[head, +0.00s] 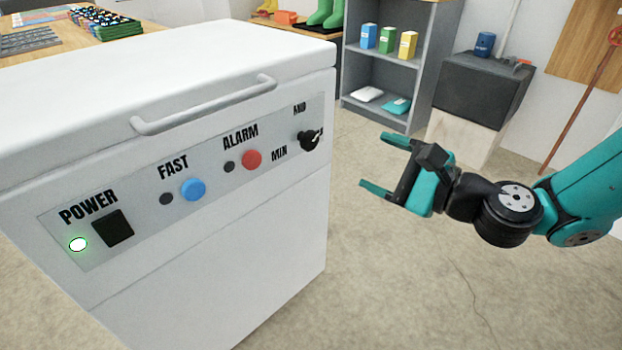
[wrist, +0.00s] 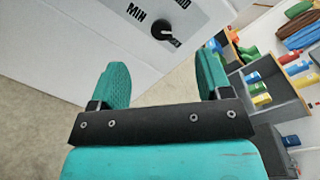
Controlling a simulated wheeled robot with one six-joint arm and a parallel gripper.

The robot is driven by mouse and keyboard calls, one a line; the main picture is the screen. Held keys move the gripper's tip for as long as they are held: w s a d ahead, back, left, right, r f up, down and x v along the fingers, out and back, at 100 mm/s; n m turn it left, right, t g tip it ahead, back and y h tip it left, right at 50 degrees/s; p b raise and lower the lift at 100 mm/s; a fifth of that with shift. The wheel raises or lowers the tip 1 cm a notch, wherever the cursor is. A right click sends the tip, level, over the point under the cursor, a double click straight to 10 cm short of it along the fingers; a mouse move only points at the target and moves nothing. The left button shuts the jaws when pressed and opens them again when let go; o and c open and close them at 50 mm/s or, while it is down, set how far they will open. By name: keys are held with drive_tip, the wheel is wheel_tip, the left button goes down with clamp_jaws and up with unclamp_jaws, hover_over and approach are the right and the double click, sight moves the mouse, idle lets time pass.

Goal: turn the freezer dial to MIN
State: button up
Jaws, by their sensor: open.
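The freezer dial (head: 309,140) is a small black knob at the right end of the white freezer's (head: 200,245) front panel. MIN is printed to its left and MID above it; a label at its right is mostly hidden. Its light pointer mark appears turned to the right, away from MIN. My gripper (head: 373,160) is open and empty, to the right of the dial and apart from it. In the wrist view the dial (wrist: 164,32) shows beyond the gap between my teal fingers (wrist: 162,66), touching neither.
The panel also has a red ALARM button (head: 251,160), a blue FAST button (head: 193,189) and a black POWER switch (head: 113,229) beside a lit green lamp (head: 78,245). A handle (head: 205,105) juts out above. Grey shelves (head: 384,80) stand behind; the floor around my gripper is clear.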

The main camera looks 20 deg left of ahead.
sight(313, 143)
wheel_tip(313, 143, down, 5)
drive_tip(key=w+m+t+b, duration=0.1)
drive_tip(key=w+m+t, duration=0.1)
drive_tip(key=m, duration=0.1)
drive_tip(key=x, duration=1.7)
drive_tip(key=shift+s+a+r, duration=0.1)
drive_tip(key=c, duration=0.9)
